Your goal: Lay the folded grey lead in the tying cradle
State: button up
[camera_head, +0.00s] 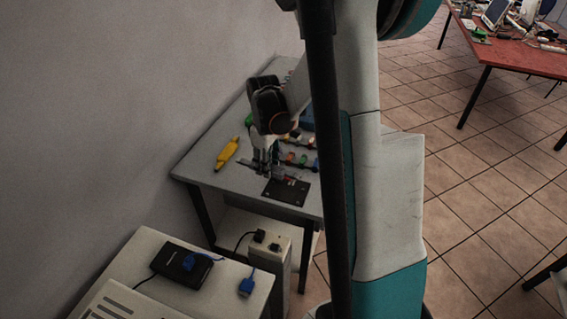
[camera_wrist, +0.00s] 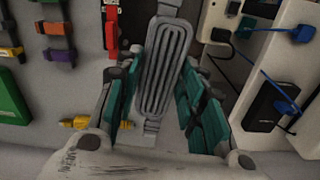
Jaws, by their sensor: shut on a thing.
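The folded grey lead (camera_wrist: 166,65) shows in the wrist view as a flat bundle of parallel loops, with narrower grey pieces at both ends. It lies between the teal fingers of my gripper (camera_wrist: 160,95), which is shut on it. In the head view my gripper (camera_head: 264,165) is low over the grey table, left of a dark flat plate (camera_head: 287,190) at the table's front edge. I cannot tell whether this plate is the tying cradle, or whether the lead touches the table. My arm hides part of the table.
A yellow tool (camera_head: 227,153) lies left on the grey table (camera_head: 215,180). Several coloured clips (camera_wrist: 57,28) and a red piece (camera_wrist: 110,22) lie near the lead. A nearer white surface holds a black box (camera_head: 181,261) and blue cables (camera_head: 246,285). A wall borders the left.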

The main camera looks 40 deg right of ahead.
jog(key=s+d+f+n, duration=0.1)
jog(key=s+d, duration=0.1)
jog(key=d, duration=0.3)
jog(key=shift+d+f+b, duration=0.1)
jog(key=shift+f+b, duration=2.95)
jog(key=shift+f, duration=1.4)
jog(key=shift+s, duration=0.1)
jog(key=o, duration=1.2)
notch_tip(320, 180, up, 9)
jog(key=p, duration=0.6)
